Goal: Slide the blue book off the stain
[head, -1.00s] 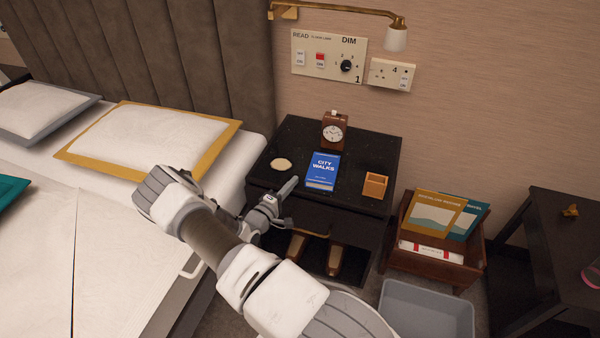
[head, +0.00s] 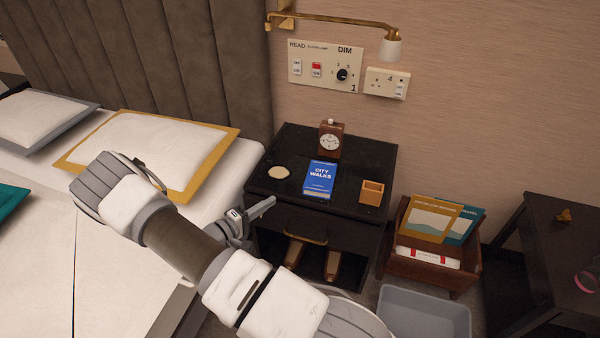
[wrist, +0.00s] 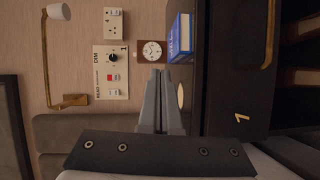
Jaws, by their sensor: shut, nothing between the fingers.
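The blue book (head: 320,178), titled "City Walks", lies flat on the black nightstand (head: 345,205), near the middle of its top. It also shows in the wrist view (wrist: 180,38). Any stain under the book is hidden. A round cream disc (head: 279,173) lies to its left, apart from it. My gripper (head: 272,201) is shut and empty at the nightstand's front left edge, left of the book and apart from it. In the wrist view its fingers (wrist: 161,80) are together and point toward the clock.
A wooden clock (head: 330,140) stands behind the book. An orange box (head: 371,193) stands to its right. The bed (head: 40,235) is on the left. A book rack (head: 432,270) and a grey bin (head: 425,308) are on the right.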

